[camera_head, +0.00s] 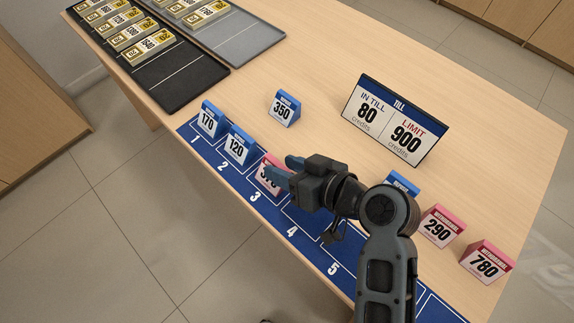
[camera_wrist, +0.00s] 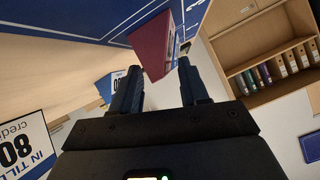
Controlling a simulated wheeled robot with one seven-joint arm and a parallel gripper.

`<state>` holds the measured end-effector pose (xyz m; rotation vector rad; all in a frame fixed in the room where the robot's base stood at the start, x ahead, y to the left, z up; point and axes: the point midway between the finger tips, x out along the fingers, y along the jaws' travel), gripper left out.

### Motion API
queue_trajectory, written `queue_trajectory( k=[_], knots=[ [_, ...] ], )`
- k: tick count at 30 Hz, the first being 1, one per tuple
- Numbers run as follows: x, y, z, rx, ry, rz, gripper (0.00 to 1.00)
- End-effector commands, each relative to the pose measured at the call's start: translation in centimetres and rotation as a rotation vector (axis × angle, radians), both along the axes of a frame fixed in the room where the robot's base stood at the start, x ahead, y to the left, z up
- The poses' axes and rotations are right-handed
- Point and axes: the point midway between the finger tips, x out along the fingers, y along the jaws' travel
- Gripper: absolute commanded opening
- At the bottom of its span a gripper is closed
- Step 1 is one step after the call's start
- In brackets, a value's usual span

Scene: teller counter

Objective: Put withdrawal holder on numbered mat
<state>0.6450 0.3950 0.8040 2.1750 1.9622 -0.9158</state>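The blue numbered mat (camera_head: 312,219) runs along the counter's front edge, with slots 1 to 5 readable. A pink withdrawal holder (camera_head: 264,171) stands at slot 3, its number partly hidden by my gripper. My gripper (camera_head: 279,167) is open right beside it, fingers pointing toward it. In the wrist view the holder's red side (camera_wrist: 154,46) shows just beyond and between the two fingertips (camera_wrist: 160,75), with no clear contact. Two more pink withdrawal holders, 290 (camera_head: 441,227) and 780 (camera_head: 486,263), stand on the wood at the right.
Blue holders 170 (camera_head: 209,120) and 120 (camera_head: 239,147) stand at slots 1 and 2. Blue holder 350 (camera_head: 284,108) stands behind the mat. Another blue holder (camera_head: 402,184) is partly hidden by my arm. The till sign (camera_head: 395,119) and banknote trays (camera_head: 180,79) stand further back.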

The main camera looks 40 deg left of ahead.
Motion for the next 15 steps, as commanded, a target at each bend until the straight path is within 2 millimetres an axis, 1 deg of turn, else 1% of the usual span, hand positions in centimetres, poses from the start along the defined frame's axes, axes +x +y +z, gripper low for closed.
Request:
queue_trajectory(
  k=[2, 8, 11, 15],
  knots=[
    [0.0, 0.0, 0.0, 0.0, 0.0, 0.0, 0.51],
    [0.0, 0.0, 0.0, 0.0, 0.0, 0.0, 0.51],
    [0.0, 0.0, 0.4, 0.0, 0.0, 0.0, 0.51],
    [0.1, -1.5, 1.0, 0.002, -0.001, -0.004, 0.51]
  ],
)
